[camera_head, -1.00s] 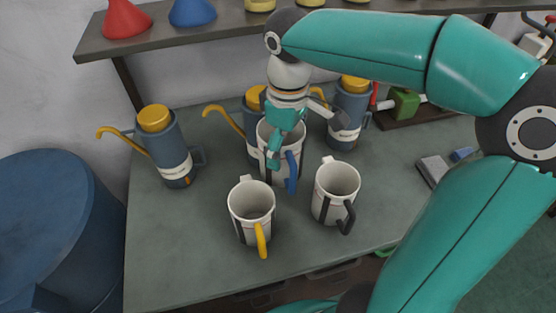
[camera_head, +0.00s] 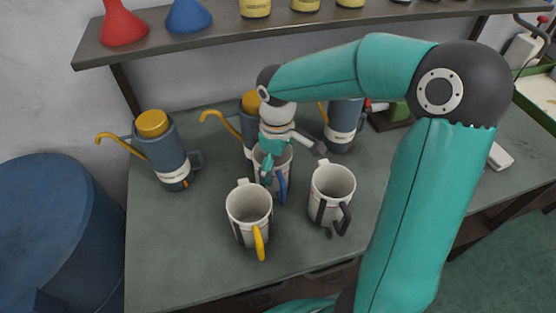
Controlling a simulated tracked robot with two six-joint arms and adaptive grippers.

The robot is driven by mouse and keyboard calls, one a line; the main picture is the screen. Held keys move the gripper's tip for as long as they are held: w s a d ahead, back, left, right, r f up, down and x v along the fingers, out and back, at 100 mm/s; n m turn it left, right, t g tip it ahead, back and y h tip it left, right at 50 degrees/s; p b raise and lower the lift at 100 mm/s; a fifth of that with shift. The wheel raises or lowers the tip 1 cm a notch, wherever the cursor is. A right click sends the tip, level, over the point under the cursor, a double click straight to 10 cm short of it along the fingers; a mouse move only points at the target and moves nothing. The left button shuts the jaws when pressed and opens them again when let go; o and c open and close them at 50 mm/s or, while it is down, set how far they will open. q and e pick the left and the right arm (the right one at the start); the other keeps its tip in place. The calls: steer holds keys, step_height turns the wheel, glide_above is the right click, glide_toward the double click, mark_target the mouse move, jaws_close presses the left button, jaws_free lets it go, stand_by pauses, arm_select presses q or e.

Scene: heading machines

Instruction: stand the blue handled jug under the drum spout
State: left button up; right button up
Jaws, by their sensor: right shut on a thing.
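The blue handled jug (camera_head: 273,185) is a whitish mug-shaped jug with a blue handle. It stands upright, behind and between two similar jugs. My right gripper (camera_head: 270,165) comes down from above and is shut on its rim; the fingers hide part of the opening. The jug's base is partly hidden, so I cannot tell whether it touches the bench. The large blue drum (camera_head: 60,215) stands at the left, beside the bench. Its spout cannot be made out clearly. My left gripper is not in view.
The yellow-handled jug (camera_head: 249,218) and black-handled jug (camera_head: 330,194) stand close in front. Several blue oil cans with yellow lids, one at left (camera_head: 158,155), stand behind. A shelf (camera_head: 230,42) with funnels overhangs the back. The bench's (camera_head: 170,245) front left is clear.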

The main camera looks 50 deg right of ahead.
steer(key=shift+f, duration=0.2)
steer(key=o, duration=1.1)
steer(key=shift+r, duration=0.1)
